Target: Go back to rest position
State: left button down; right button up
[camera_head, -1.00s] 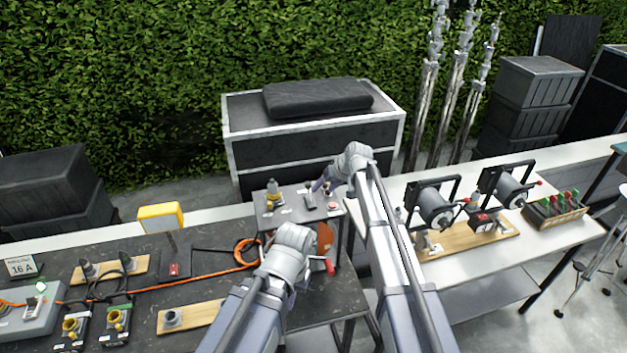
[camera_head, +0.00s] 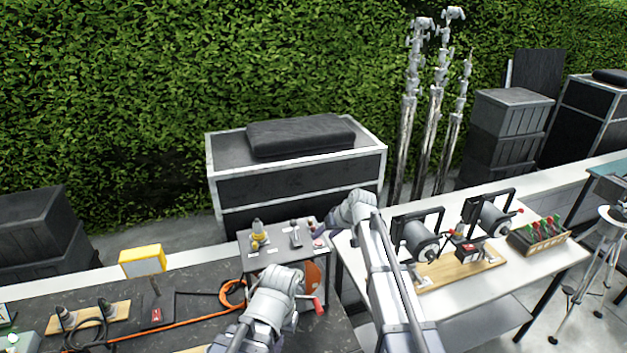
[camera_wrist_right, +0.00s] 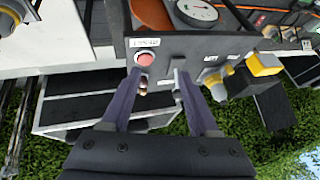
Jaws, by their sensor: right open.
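My right gripper (camera_head: 318,224) is at the right end of a small grey panel box (camera_head: 262,262), its fingers small in the head view. In the right wrist view its two purple-grey fingers (camera_wrist_right: 158,82) are spread, with nothing held between them. They point at the panel box (camera_wrist_right: 185,46), close to a red button (camera_wrist_right: 144,59) and a small brass-coloured part (camera_wrist_right: 143,84). I cannot tell whether they touch it. My left arm reaches in front of the box, and its gripper is hidden behind its own wrist.
A dark bench (camera_head: 190,335) carries an orange cable (camera_head: 150,335) and a yellow lamp (camera_head: 142,261). A white table (camera_head: 555,262) at right holds two black-framed reels (camera_head: 418,238). A black case (camera_head: 300,185) stands behind, with metal stands (camera_head: 405,140) beside it.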

jog(key=s+a+f+g+h+b, duration=0.1)
jog(key=s+f+g+h+b, duration=0.1)
jog(key=s+f+b, duration=0.9)
jog(key=s+a+f+g+h+b, duration=0.1)
jog(key=s+f+g+h+b, duration=0.2)
jog(key=s+f+b, duration=0.9)
jog(key=s+f+h, duration=0.1)
jog(key=s+f, duration=0.2)
jog(key=s, duration=0.7)
jog(key=shift+s+a+f+n, duration=0.2)
jog(key=shift+a+f+n, duration=0.1)
jog(key=shift+n, duration=0.1)
